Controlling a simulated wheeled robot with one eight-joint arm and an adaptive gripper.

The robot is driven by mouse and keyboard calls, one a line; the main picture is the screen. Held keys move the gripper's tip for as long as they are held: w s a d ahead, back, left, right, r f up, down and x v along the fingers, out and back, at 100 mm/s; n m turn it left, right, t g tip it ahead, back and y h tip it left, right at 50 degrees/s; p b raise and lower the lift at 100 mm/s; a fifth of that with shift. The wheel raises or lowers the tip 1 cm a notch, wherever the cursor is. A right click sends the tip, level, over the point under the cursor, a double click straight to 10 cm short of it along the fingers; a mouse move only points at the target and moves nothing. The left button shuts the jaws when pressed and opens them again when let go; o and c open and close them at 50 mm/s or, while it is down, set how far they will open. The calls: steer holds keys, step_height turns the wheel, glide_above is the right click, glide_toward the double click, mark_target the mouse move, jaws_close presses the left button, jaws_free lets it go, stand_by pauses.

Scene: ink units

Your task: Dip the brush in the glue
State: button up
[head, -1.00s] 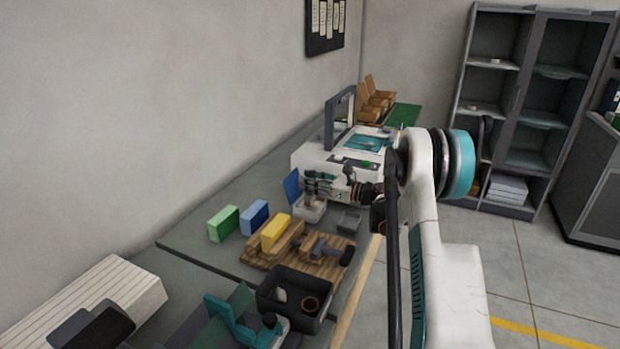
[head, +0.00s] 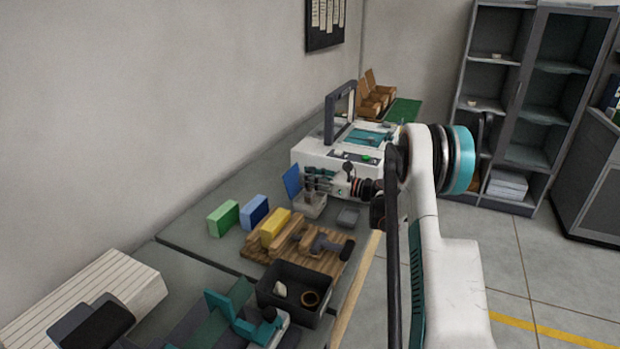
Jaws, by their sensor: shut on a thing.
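A small pale box (head: 312,209) with a raised blue lid (head: 292,181) stands on the bench, in front of the white machine; I take it to be the glue container, but its inside is too small to make out. My gripper (head: 312,181) is low over this box, at the right of the lid, pointing left. It is shut on a thin thing, taken to be the brush. The brush is barely visible, and I cannot tell whether its tip touches glue.
A small grey dish (head: 347,217) is right of the box. Green (head: 223,218), blue (head: 255,212) and yellow (head: 275,227) blocks and a wooden board (head: 318,262) lie nearer. A dark bin (head: 322,318) is in front; the white machine (head: 312,158) stands behind.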

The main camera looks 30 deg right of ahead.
mark_target(311, 169)
steer(key=shift+f+b, duration=0.5)
stand_by(1.8)
steer(key=shift+r+p, duration=1.6)
steer(key=shift+r, duration=2)
steer(key=shift+f, duration=0.1)
